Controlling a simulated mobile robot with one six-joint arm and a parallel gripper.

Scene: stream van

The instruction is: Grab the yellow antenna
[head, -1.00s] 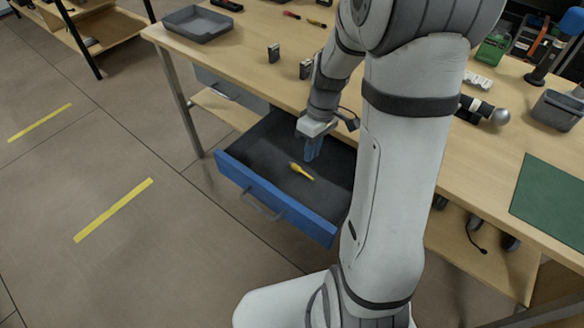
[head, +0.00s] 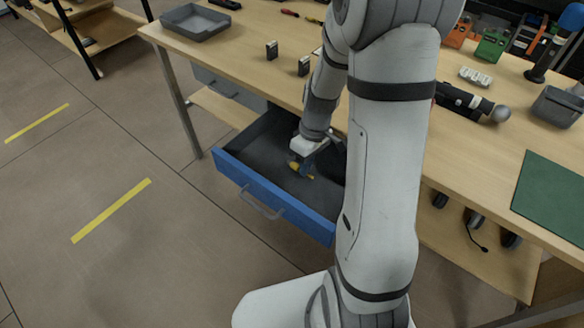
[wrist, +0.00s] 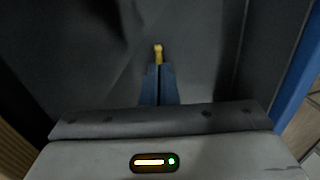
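The yellow antenna (head: 294,166) lies low inside the open blue-fronted drawer (head: 270,192). My gripper (head: 303,170) reaches down into the drawer and covers the antenna's middle in the head view. In the wrist view, the blue fingers (wrist: 159,70) are close together around the antenna, and its yellow end (wrist: 158,52) sticks out beyond their tips. The fingers look shut on it. The antenna appears to be at or just above the drawer floor; any gap beneath it cannot be made out.
The drawer's walls stand close around my gripper, with the wooden table (head: 240,80) above and behind. On the table are a grey tray (head: 195,22), two small boxes and a green mat (head: 552,200). The floor left of the drawer is clear.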

